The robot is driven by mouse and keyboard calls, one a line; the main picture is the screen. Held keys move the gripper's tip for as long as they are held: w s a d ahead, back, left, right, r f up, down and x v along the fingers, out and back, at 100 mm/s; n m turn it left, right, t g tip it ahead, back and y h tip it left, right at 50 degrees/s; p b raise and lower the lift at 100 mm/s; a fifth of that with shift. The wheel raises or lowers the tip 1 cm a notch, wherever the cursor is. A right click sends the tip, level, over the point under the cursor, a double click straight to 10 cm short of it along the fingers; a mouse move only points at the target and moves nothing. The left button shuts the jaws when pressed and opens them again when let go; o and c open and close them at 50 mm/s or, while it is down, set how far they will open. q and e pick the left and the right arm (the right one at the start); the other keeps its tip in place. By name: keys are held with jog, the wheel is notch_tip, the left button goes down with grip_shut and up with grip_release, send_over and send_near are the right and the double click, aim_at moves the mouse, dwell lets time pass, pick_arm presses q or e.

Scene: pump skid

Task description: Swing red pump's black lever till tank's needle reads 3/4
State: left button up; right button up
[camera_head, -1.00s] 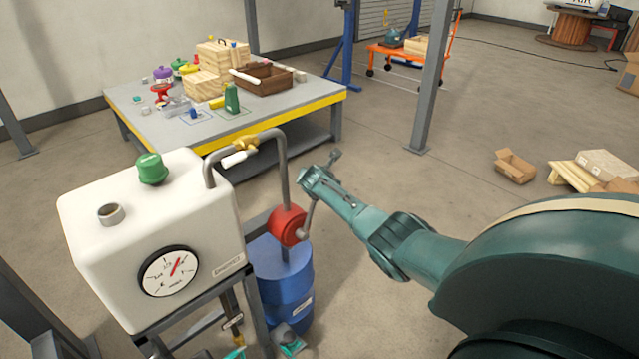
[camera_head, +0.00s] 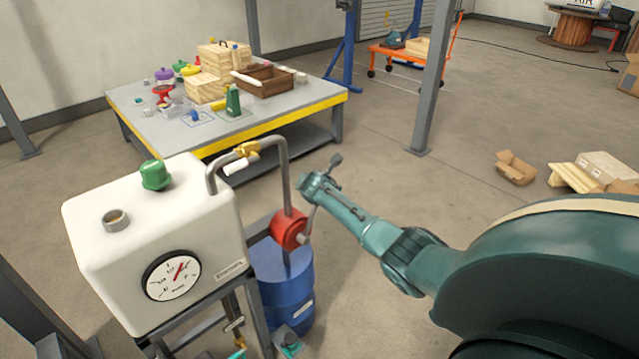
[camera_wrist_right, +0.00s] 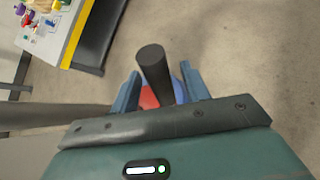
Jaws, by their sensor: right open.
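The red pump (camera_head: 289,230) sits above a blue drum, beside the white tank (camera_head: 140,232). Its lever rises from the pump's right side to a dark grip (camera_head: 336,160). The tank's round gauge (camera_head: 172,276) has a red needle pointing up and slightly right; its small marks are hard to read. My right gripper (camera_head: 312,182) is at the lever's upper part in the head view. In the right wrist view, its two fingers (camera_wrist_right: 160,90) are apart, with the black lever grip (camera_wrist_right: 153,68) standing between them. Contact cannot be told. My left gripper is not clearly seen.
A bent grey pipe (camera_head: 283,165) with a brass, white-handled valve (camera_head: 243,155) joins pump and tank. The blue drum (camera_head: 285,290) stands below. A yellow-edged workbench (camera_head: 280,122) holds several boxes and bottles behind.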

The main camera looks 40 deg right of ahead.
jog(key=p+v, duration=0.2)
jog(key=v, duration=0.8)
jog(key=shift+s+a+r, duration=0.1)
jog(key=shift+s+r, duration=0.05)
dwell(0.5)
dwell(0.4)
